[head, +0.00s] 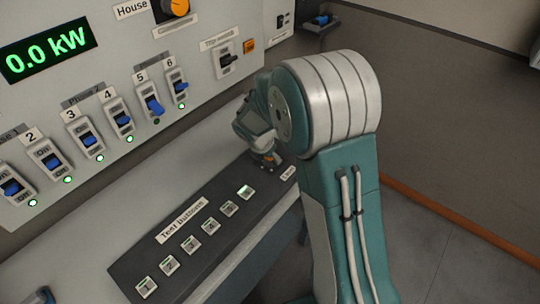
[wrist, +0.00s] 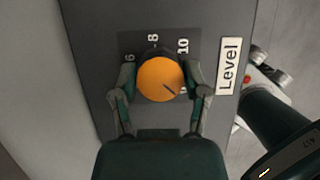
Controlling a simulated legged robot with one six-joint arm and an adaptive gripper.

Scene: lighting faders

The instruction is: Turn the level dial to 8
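The level dial (wrist: 160,80) is a round orange knob on a dark panel in the wrist view. A short dark pointer line on it points to the lower right, away from the 8 at the top. The marks 6, 8 and 10 (wrist: 183,46) show beyond it; the rest of the scale is hidden. My gripper (wrist: 161,76) has one finger on each side of the dial, close against its edges, and looks shut on it. In the head view my gripper (head: 264,155) is low at the far end of the dark panel, mostly covering the dial.
The dark panel (head: 218,212) also bears several test buttons (head: 211,227). Behind it stands a wall panel with several blue-handled switches (head: 121,118), a green 0.0 kW display (head: 47,50) and an orange House knob (head: 177,8). Floor is open at right.

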